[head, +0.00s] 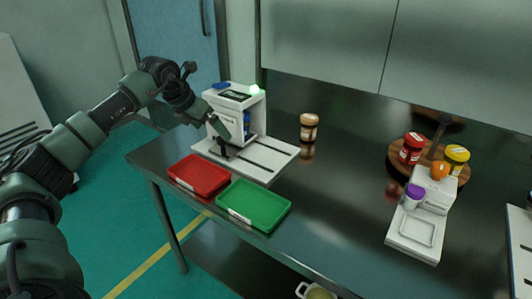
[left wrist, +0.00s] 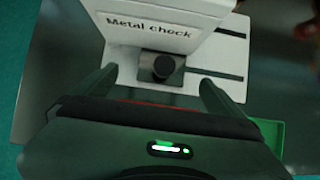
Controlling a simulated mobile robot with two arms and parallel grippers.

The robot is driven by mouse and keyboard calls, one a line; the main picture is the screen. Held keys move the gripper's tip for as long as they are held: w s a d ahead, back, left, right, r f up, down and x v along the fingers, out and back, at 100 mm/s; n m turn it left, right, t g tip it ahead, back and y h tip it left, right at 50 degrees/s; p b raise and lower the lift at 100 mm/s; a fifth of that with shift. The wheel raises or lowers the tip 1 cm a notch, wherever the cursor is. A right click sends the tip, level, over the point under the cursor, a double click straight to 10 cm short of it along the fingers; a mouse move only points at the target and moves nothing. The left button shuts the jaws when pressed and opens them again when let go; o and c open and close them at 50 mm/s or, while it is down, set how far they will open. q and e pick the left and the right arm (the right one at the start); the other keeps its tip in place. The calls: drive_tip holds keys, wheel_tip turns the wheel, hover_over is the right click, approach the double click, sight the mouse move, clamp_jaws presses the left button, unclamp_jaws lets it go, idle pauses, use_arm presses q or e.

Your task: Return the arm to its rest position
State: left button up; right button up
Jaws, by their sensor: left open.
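My left arm reaches in from the left in the head view. My left gripper (head: 224,148) is at the front of the white metal check machine (head: 226,107), above its white base plate (head: 262,166). In the left wrist view the gripper's two fingers (left wrist: 158,90) are apart, with the machine's dark round knob (left wrist: 164,67) showing between and beyond them. I cannot tell whether the fingers touch anything. My right gripper is in neither view.
A red tray (head: 200,175) and a green tray (head: 253,205) lie at the table's front left. A brown jar (head: 309,127) stands behind.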

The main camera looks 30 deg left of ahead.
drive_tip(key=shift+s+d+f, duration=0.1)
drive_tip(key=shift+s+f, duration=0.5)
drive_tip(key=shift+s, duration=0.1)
